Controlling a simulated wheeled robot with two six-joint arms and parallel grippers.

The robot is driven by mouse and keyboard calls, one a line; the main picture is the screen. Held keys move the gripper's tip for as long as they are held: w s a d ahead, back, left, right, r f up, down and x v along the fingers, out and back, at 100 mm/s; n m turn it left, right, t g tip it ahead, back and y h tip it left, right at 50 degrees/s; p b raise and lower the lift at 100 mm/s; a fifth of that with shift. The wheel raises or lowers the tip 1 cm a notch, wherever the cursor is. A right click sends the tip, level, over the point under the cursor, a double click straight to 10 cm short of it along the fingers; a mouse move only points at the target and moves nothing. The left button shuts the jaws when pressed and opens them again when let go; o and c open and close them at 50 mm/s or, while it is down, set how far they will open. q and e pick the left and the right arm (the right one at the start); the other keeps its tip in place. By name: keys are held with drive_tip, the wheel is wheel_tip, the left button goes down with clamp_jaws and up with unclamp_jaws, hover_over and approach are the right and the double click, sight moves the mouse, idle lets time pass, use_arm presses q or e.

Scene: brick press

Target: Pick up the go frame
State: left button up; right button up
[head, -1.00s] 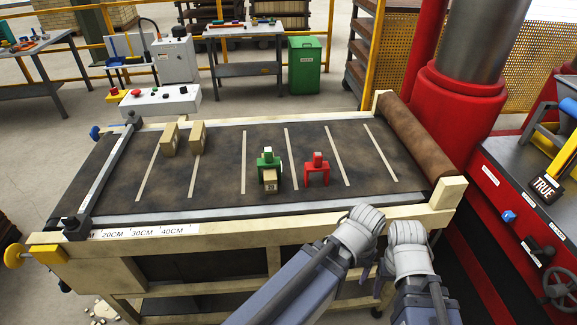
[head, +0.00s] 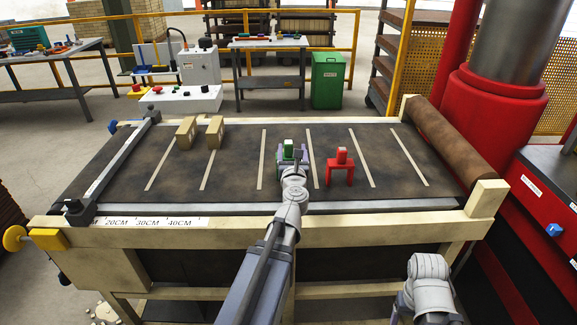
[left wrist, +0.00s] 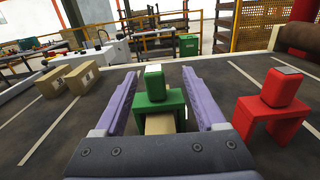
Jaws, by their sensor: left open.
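The green frame (head: 288,146), which I take to be the go frame, stands on the dark belt of the table. In the left wrist view the green frame (left wrist: 158,103) straddles a brown block (left wrist: 159,124) and has a raised knob with a pale top. My left gripper (head: 291,155) is open, its purple fingers (left wrist: 159,76) on either side of the green frame with gaps showing. In the head view my left wrist hides the frame's lower part. My right arm's wrist is at the lower right; its fingers do not show.
A red frame (head: 341,168) stands right of the green one. Two brown blocks (head: 186,133) stand on the belt's left part. A leather roll (head: 446,143) and a red column bound the right side. The belt is clear between the blocks and the green frame.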

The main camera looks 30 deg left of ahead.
use_arm(q)
drive_tip(key=shift+s+a+f+n, duration=0.1)
drive_tip(key=shift+s+a+n, duration=0.1)
drive_tip(key=shift+a+n, duration=0.2)
drive_tip(key=shift+x, duration=1.15)
drive_tip(key=shift+f+b+x, duration=0.15)
drive_tip(key=shift+b+x, duration=0.05)
drive_tip(key=shift+x, duration=1.2)
drive_tip(key=shift+f+b+x, duration=0.15)
drive_tip(key=shift+f+x, duration=0.05)
drive_tip(key=shift+x, duration=1.25)
drive_tip(key=shift+s, duration=0.15)
clamp_jaws()
